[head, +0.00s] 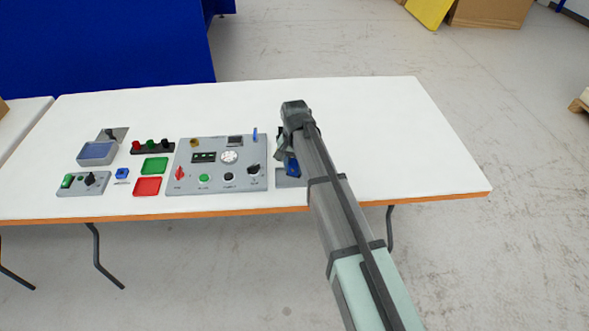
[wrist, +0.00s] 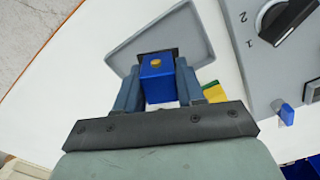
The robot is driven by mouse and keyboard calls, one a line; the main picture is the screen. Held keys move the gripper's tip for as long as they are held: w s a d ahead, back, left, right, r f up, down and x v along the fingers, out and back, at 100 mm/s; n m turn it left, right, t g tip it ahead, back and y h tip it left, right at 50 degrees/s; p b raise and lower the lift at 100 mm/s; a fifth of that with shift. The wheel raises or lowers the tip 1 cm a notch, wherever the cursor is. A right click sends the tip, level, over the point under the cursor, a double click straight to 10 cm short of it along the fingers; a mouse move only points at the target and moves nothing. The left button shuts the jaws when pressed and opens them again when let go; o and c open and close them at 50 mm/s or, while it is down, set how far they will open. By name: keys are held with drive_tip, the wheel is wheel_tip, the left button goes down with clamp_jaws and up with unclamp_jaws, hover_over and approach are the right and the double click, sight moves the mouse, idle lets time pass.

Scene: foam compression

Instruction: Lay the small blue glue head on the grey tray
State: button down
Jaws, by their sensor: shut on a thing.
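The small blue glue head (wrist: 157,82), a blue block with a round brass-coloured spot on top, is held between the two fingers of my gripper (wrist: 158,74) in the wrist view. The grey tray (wrist: 185,28) lies beyond the fingertips in that view, and the glue head overlaps its near edge. I cannot tell whether the two touch. In the head view my arm hides most of the gripper (head: 285,154), with a bit of blue showing at it. Part of the grey tray (head: 284,182) shows beside the arm, near the table's front edge.
A grey control panel (head: 215,182) with knobs and a gauge stands just left of the tray. Its black dial (wrist: 288,20) shows in the wrist view. Green (head: 155,165) and red (head: 148,186) trays lie farther left. The white table (head: 400,130) is clear on the right.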

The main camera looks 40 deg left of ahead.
sight(294, 162)
drive_tip(key=shift+f, duration=1)
drive_tip(key=shift+f, duration=0.1)
drive_tip(key=c, duration=0.7)
unclamp_jaws()
wheel_tip(294, 162, up, 12)
drive_tip(key=shift+r, duration=0.1)
